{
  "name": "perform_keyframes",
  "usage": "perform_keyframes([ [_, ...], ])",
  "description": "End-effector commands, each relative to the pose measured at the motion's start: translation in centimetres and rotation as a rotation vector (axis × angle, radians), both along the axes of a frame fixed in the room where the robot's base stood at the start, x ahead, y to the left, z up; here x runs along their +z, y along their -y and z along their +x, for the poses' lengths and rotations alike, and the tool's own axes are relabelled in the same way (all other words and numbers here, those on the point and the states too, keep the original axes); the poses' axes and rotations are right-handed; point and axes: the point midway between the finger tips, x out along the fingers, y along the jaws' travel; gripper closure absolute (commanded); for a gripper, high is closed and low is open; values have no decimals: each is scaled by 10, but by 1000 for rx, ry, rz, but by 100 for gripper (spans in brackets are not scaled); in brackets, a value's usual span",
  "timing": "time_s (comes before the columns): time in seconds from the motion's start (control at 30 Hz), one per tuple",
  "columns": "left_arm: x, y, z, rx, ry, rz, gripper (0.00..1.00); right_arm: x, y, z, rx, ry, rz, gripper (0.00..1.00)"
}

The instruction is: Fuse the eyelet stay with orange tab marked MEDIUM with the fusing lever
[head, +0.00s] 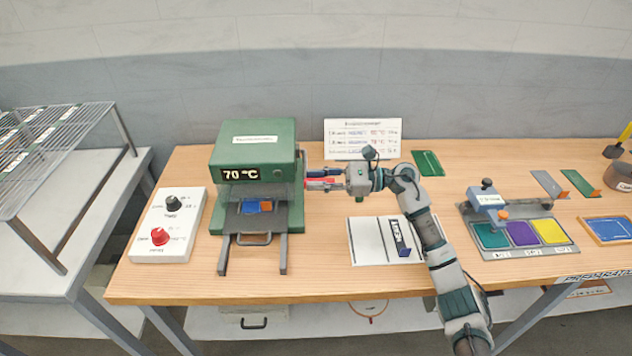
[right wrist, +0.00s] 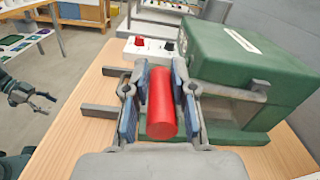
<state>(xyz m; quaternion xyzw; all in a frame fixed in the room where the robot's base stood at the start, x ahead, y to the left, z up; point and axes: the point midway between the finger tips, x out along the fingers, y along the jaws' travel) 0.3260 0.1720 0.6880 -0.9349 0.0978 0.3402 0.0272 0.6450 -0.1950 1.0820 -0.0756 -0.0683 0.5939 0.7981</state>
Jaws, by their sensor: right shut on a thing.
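The green fusing press (head: 254,160) shows 70 °C on its display. A blue piece with an orange tab (head: 266,206) lies on the press's pulled-out grey tray (head: 262,222); I cannot read its marking. The red fusing lever handle (right wrist: 161,103) is on the press's right side. My right gripper (head: 322,184) is shut on this handle, its fingers on both sides of it in the right wrist view. My left gripper (right wrist: 42,103) shows small at the left of the right wrist view, fingers apart and empty, away from the press. It is outside the head view.
A white control box (head: 153,247) with black and red knobs stands left of the press. A printed card (head: 362,127) stands behind. A white mat (head: 371,243) with a blue piece, a colour-pad tray (head: 533,248) and loose pieces lie to the right. A wire rack (head: 62,120) stands far left.

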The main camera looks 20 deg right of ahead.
Motion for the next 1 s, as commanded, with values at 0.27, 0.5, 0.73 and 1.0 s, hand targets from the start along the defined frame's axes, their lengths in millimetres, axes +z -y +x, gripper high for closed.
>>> perform_keyframes([
  [0.27, -4, -1, 0, 1, -4, -1, 37, -26, -2, 0, 10, -38, -29, 68],
  [0.5, -4, -1, -1, 1, -5, 0, 37, -25, -1, 1, 8, -38, -29, 48],
  [0.73, -4, -1, -1, 1, -5, 0, 37, -26, -1, 1, 8, -38, -29, 48],
  [1.0, -3, 1, -1, 0, -5, 1, 37, -23, 17, -5, 7, -33, -27, 48],
])
